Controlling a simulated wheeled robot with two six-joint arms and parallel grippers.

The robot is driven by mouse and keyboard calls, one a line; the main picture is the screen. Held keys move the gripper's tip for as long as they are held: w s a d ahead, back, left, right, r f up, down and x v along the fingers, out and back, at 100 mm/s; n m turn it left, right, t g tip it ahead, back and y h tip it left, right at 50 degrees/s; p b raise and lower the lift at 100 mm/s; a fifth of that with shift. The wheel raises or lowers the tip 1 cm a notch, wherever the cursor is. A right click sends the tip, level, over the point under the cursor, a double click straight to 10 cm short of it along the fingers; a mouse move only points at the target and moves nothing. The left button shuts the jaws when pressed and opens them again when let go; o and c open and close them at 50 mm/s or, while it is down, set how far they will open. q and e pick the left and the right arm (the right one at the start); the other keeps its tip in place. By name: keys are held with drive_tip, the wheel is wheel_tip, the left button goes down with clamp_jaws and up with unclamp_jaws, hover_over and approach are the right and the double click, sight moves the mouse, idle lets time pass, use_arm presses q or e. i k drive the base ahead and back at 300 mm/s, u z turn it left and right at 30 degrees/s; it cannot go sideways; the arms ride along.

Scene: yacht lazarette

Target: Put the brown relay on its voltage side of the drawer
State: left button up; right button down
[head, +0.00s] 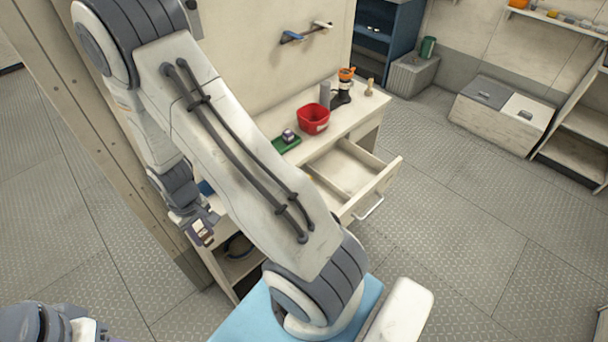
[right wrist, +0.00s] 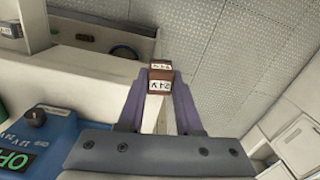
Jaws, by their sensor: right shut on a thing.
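My right gripper (head: 203,238) is shut on the brown relay (head: 202,228), at the left end of the cabinet in the head view. In the right wrist view the relay (right wrist: 160,83) sits between the purple fingertips (right wrist: 160,90), with a white label that seems to read 24 V. The open drawer (head: 387,178) sticks out of the cabinet, to the right of my gripper and apart from it. A divider shows inside it, but my arm hides its near left part. No voltage marks on the drawer are readable. My left gripper is not in view.
On the cabinet top stand a red bin (head: 313,119), a green tray (head: 289,145) with a small dark object, and an orange-topped item (head: 346,80). A blue object (right wrist: 40,145) with lettering shows in the wrist view. Floor right of the drawer is clear.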

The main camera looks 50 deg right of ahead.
sight(347, 187)
drive_tip(key=u, duration=1.8)
drive_tip(key=k, duration=1.4)
drive_tip(key=z, duration=2.15)
drive_tip(key=i, duration=0.5)
